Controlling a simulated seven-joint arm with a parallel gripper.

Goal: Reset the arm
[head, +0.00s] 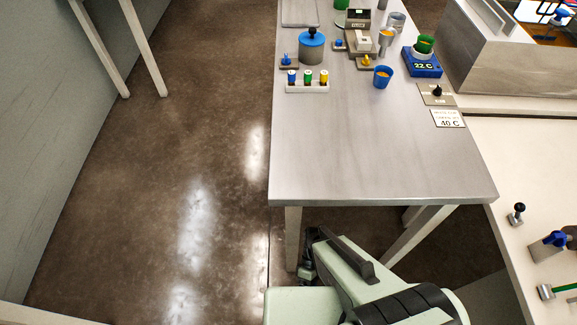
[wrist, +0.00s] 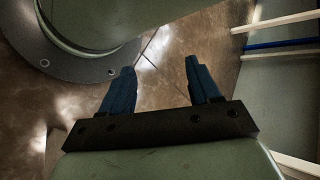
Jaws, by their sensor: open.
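My gripper (wrist: 160,80) shows in the wrist view with its two blue fingers apart and nothing between them. Bare brown floor lies beyond the fingertips. In the head view my arm is folded low at the bottom centre, in front of the near edge of the grey table (head: 380,160). The gripper's fingers cannot be made out clearly there. The arm is apart from everything on the table.
On the table's far half stand a grey pot with a blue lid (head: 312,48), a rack of coloured vials (head: 307,81), a blue cup (head: 382,77) and a blue device reading 22 C (head: 422,62). The table's near half is clear. A pale counter (head: 520,170) adjoins at right.

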